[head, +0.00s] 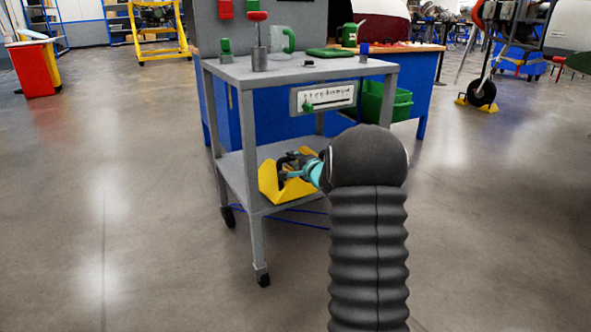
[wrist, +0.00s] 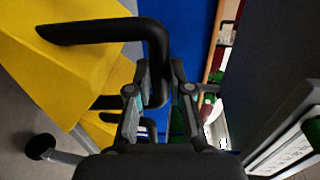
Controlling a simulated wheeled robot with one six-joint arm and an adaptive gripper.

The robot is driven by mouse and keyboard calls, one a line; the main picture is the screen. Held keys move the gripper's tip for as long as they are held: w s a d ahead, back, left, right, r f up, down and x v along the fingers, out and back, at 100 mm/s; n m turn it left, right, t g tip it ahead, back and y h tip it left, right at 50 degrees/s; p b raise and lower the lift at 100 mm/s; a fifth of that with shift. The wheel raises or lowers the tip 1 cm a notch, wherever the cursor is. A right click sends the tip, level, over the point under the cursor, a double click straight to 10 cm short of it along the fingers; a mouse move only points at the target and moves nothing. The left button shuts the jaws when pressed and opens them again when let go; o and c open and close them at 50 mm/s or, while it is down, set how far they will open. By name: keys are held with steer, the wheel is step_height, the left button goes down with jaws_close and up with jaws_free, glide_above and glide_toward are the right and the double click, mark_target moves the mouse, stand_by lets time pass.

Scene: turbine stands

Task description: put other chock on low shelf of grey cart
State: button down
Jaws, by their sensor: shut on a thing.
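The grey cart (head: 231,165) stands in the middle of the head view, with a flat top and a low shelf (head: 235,172). My gripper (head: 305,170) reaches in at the low shelf's level from the right and is shut on the black handle (wrist: 157,65) of a yellow chock (head: 270,183). In the wrist view the chock's large yellow face (wrist: 65,50) fills the upper left. More yellow and black parts (wrist: 103,128) show behind the fingers; I cannot tell whether they belong to a second chock. Whether the held chock touches the shelf is unclear.
The cart's top (head: 300,68) holds a glass jug (head: 281,40) and several small items. A green bin (head: 386,102) and a blue bench (head: 423,75) stand behind. A wheel (head: 482,92) with yellow at its base is at far right.

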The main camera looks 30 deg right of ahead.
step_height(320, 180, down, 2)
steer(key=shift+f, duration=0.15)
steer(key=c, duration=1.1)
jaws_free()
steer(key=shift+d+f, duration=0.1)
steer(key=shift+o, duration=0.2)
